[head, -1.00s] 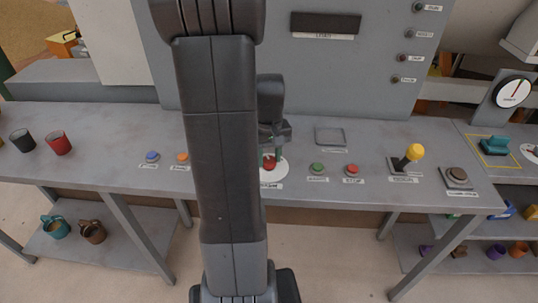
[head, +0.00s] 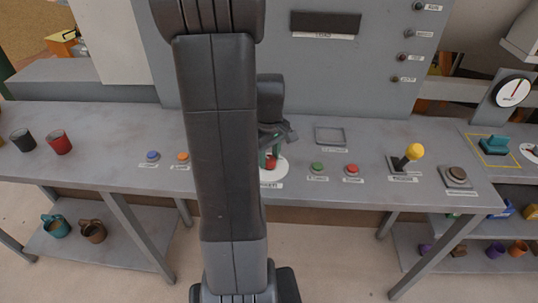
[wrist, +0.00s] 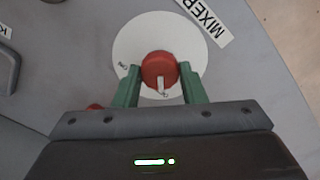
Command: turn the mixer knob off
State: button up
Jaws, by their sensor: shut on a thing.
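The mixer knob (wrist: 160,70) is a round red knob with a white pointer mark, on a white dial disc (wrist: 140,38) beside a label reading MIXER (wrist: 205,18). In the wrist view the pointer aims toward my gripper. My gripper (wrist: 160,84) has green fingers, one on each side of the knob, and is shut on it. In the head view the knob (head: 270,162) shows just below my gripper (head: 269,155), partly covered by the fingers. Small marks on the disc are too small to read.
A green button (head: 317,167) and a red button (head: 352,169) sit to the right of the dial, then a yellow-topped lever (head: 414,152). A blue button (head: 152,156) and an orange button (head: 182,157) lie left of my arm.

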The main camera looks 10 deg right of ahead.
aim_at(269, 159)
jog(key=o, duration=1)
notch_tip(269, 159, up, 14)
jog(key=shift+p, duration=0.35)
jog(key=shift+f, duration=0.1)
notch_tip(269, 159, down, 14)
jog(key=shift+r+b, duration=0.1)
jog(key=shift+b, duration=0.3)
jog(key=shift+r, duration=0.1)
